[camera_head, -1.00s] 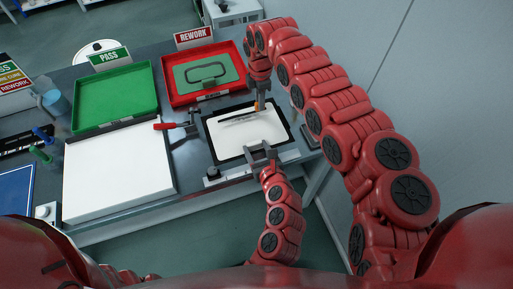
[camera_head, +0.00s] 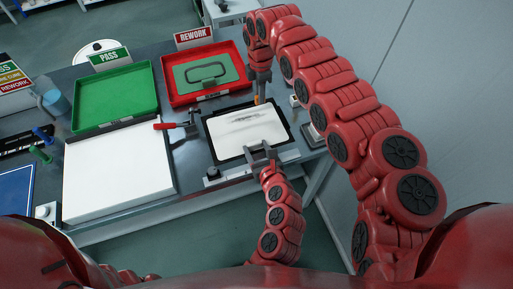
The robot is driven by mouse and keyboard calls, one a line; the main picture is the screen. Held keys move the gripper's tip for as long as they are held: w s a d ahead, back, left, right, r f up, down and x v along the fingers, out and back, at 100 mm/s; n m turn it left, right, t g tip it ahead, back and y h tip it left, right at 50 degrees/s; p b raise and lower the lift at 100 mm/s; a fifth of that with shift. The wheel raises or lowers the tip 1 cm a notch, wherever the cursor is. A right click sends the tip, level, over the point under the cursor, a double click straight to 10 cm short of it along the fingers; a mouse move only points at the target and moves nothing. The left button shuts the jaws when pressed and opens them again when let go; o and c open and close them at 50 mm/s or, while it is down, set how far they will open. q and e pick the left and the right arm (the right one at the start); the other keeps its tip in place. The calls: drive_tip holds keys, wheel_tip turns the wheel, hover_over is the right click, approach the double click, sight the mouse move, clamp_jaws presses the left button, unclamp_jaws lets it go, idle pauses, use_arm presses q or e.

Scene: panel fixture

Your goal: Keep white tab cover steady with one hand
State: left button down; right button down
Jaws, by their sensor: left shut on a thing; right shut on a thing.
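A white panel (camera_head: 243,142), which may be the white tab cover, lies in a black frame (camera_head: 217,156) on the table. Dark grey streaks mark its far half. My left gripper (camera_head: 261,153) is at the panel's near edge, shut on that edge as far as I can see; its fingers hide the contact. My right gripper (camera_head: 260,97) points down at the far edge of the frame. It is shut on a small orange object (camera_head: 257,99), mostly hidden by the fingers. Whether that object touches the panel I cannot tell.
A red-handled clamp (camera_head: 171,126) stands left of the frame. A large white board (camera_head: 117,172) lies further left. A wall closes the right side.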

drive_tip(key=shift+r, duration=2.05)
use_arm(q)
drive_tip(key=shift+c, duration=0.2)
unclamp_jaws()
drive_tip(key=p+v, duration=0.6)
drive_tip(key=v, duration=1.2)
drive_tip(key=shift+w+r, duration=0.2)
drive_tip(key=shift+r, duration=0.15)
use_arm(e)
wheel_tip(320, 180, up, 6)
drive_tip(key=shift+r, duration=0.2)
use_arm(q)
drive_tip(key=shift+a, duration=0.1)
